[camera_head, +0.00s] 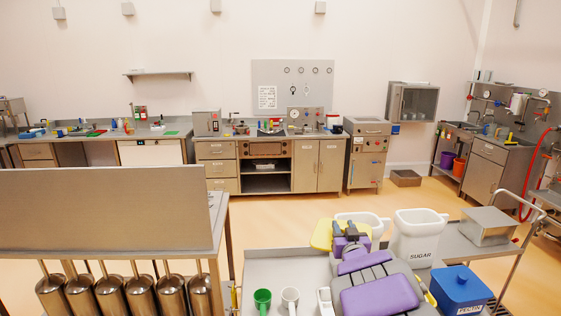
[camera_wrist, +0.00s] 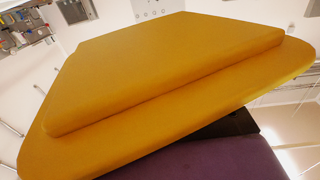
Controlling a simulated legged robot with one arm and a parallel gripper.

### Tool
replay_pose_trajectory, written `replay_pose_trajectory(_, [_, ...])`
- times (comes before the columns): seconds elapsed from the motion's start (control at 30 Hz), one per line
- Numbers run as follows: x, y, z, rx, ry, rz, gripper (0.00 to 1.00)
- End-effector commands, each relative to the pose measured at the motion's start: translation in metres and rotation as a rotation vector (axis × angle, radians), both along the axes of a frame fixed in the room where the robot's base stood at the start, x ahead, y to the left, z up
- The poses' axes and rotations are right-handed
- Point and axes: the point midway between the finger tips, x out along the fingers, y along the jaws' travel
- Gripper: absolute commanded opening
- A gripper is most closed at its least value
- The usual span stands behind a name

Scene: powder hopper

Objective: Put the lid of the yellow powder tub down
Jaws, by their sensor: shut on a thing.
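My gripper (camera_head: 345,232) is shut on the yellow lid (camera_head: 322,235) and holds it over the far part of the steel cart top (camera_head: 285,270). In the wrist view the yellow lid (camera_wrist: 165,85) fills most of the picture, tilted, with a raised step on its face. A white tub (camera_head: 368,219) without a lid stands just behind and right of my gripper, partly hidden by the arm and lid. I cannot tell whether the lid touches this tub. No label shows on it.
An open white tub marked SUGAR (camera_head: 420,232) stands to the right. A blue lidded tub marked PECTIN (camera_head: 460,288) is nearer. A green cup (camera_head: 262,298) and white cup (camera_head: 290,297) stand front left. A steel box (camera_head: 488,225) sits far right. The cart's left is mostly bare.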

Motion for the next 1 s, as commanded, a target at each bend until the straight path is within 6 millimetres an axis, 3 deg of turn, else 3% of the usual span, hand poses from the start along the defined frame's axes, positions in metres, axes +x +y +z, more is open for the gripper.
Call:
replay_pose_trajectory(0.03, [-0.001, 0.015, 0.006, -0.001, -0.002, -0.001, 0.07])
replay_pose_trajectory(0.17, [-0.005, 0.035, 0.014, 0.001, 0.000, -0.020, 0.07])
replay_pose_trajectory(0.37, [-0.009, 0.045, 0.011, 0.002, 0.002, -0.031, 0.07])
replay_pose_trajectory(0.57, [-0.026, 0.040, -0.044, 0.008, 0.009, -0.026, 0.07])
replay_pose_trajectory(0.8, [-0.064, 0.043, -0.113, 0.006, 0.008, -0.026, 0.07])
replay_pose_trajectory(1.0, [-0.084, 0.046, -0.138, 0.001, 0.002, -0.032, 0.07])
